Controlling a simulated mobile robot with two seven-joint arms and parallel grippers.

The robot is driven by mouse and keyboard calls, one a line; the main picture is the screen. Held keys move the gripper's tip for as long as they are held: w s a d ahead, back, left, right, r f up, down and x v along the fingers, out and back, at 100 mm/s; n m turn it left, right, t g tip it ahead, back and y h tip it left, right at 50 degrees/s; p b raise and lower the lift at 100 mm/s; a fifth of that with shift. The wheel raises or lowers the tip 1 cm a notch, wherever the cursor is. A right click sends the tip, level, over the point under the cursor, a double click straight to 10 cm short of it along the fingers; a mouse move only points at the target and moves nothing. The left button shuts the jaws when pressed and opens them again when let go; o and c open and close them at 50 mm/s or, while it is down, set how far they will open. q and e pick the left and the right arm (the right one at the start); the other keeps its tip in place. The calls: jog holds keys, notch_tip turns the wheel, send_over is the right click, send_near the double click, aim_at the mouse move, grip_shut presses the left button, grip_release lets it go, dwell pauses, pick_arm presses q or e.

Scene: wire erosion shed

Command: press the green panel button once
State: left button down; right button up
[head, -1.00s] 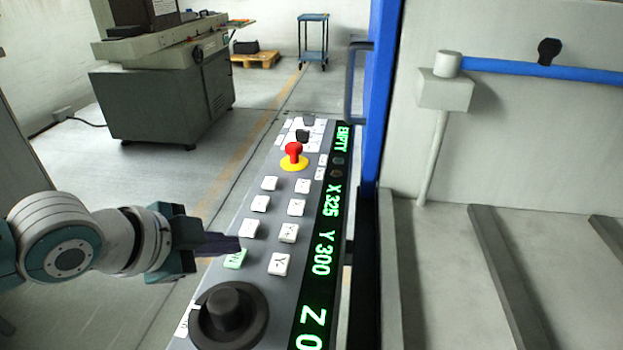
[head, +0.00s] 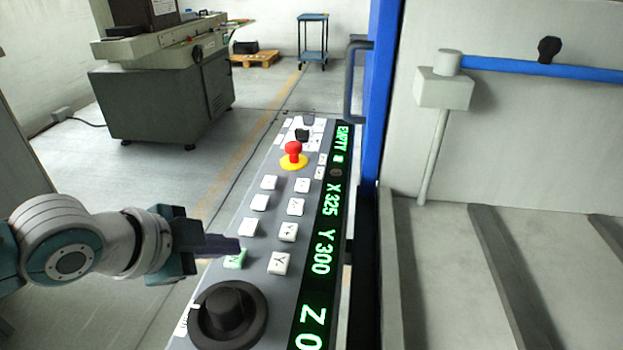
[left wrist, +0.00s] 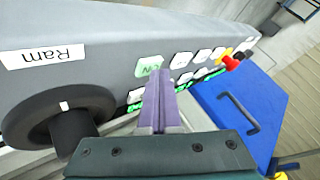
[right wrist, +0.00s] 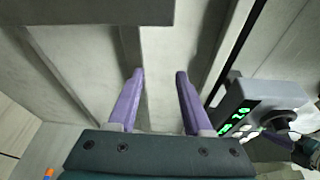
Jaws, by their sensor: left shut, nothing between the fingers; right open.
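The green button (head: 235,260) is at the near left of the grey control panel (head: 262,236), beside a column of white keys. It also shows in the left wrist view (left wrist: 148,66). My left gripper (head: 238,245) is shut and empty. Its purple fingertips are at the green button's far edge and cover part of it in the head view. In the left wrist view the fingertips (left wrist: 157,75) lie right by the button; whether they touch it I cannot tell. My right gripper (right wrist: 156,74) is open and empty, away from the button.
A black knob (head: 224,312) stands just nearer than the green button. A red mushroom button (head: 293,150) on a yellow base is farther up the panel. A display strip (head: 322,240) with green text runs along the right. A blue post (head: 378,95) rises beyond it.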

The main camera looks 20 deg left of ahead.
aim_at(228, 261)
pick_arm(q)
jog(key=shift+r+p, duration=0.65)
jog(key=shift+r, duration=0.05)
jog(key=shift+r, duration=0.1)
notch_tip(228, 261, up, 5)
jog(key=p, duration=0.5)
dwell(0.4)
